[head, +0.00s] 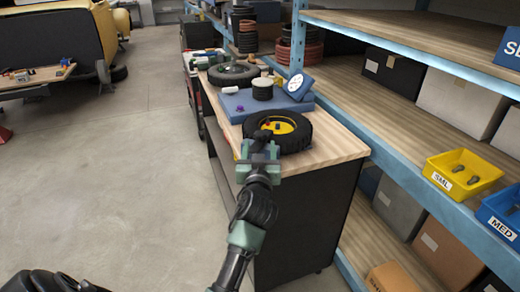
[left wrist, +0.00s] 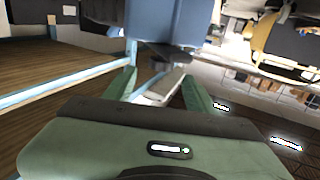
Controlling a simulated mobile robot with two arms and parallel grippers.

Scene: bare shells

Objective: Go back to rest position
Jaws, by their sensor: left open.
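My left gripper (head: 260,146) shows in the head view on an arm that reaches up from the bottom middle. It is green and black and overlaps the near edge of the workbench (head: 335,148) and part of a tyre with a yellow rim (head: 296,142). I cannot tell whether it touches the tyre. In the left wrist view the two green fingers (left wrist: 163,88) stand apart with nothing held between them. My right gripper is in neither view.
A blue-framed shelf holds a yellow bin (head: 462,172) and a blue bin (head: 497,212) on the right. Open concrete floor (head: 110,170) lies left.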

